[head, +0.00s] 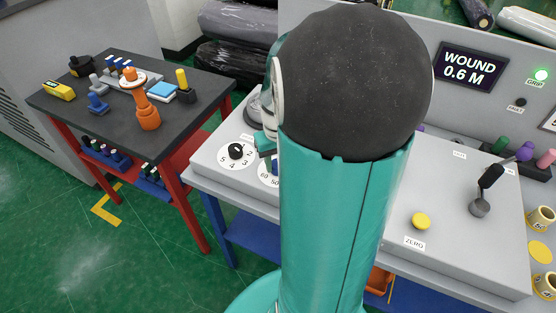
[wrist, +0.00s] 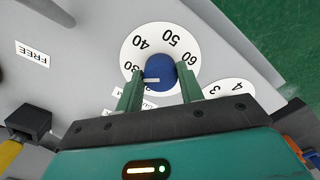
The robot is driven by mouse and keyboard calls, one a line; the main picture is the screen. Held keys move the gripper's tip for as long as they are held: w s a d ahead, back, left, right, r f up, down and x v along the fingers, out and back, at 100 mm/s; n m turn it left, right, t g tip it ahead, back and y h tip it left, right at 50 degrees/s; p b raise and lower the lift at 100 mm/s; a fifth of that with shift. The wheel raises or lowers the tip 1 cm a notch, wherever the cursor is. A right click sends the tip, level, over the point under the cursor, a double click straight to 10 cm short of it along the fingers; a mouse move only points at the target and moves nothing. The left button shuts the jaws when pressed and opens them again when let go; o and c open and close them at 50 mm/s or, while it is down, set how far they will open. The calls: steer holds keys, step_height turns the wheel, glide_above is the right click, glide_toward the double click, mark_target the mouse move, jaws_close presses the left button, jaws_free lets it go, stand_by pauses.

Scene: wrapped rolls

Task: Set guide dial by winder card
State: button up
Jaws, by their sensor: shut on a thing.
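The guide dial is a round white scale (wrist: 151,44) with a blue knob (wrist: 160,72), seen in the wrist view. Its figures 30, 40, 50 and 60 show. The white mark on the knob points left, close to 30. My gripper (wrist: 160,75) is shut on the knob, one green finger on each side. In the head view my arm hides most of this dial; part of its scale (head: 266,181) shows. I cannot pick out the winder card for sure; a white card (head: 549,121) is cut off at the right edge of the head view.
A second dial with a black knob (head: 236,151) is beside the guide dial. The grey panel also bears a yellow ZERO button (head: 420,221), a lever (head: 488,182) and a display (head: 470,67) reading WOUND 0.6 M. A dark-topped table (head: 190,112) with tools stands at left.

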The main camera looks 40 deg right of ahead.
steer(key=o, duration=1)
step_height(320, 180, up, 14)
steer(key=shift+f, duration=0.1)
steer(key=shift+a, duration=0.1)
stand_by(0.4)
steer(key=s+a+n+t, duration=0.1)
steer(key=a+t, duration=0.1)
steer(key=a, duration=0.5)
steer(key=s+a+r+n+t, duration=0.1)
steer(key=s+a+n, duration=0.1)
steer(key=a, duration=0.6)
steer(key=s+a+r+n+t, duration=0.1)
steer(key=a+t, duration=0.1)
steer(key=a, duration=0.6)
steer(key=shift+s+r+n+t, duration=0.25)
steer(key=shift+s+n+t, duration=0.05)
steer(key=shift+n, duration=0.1)
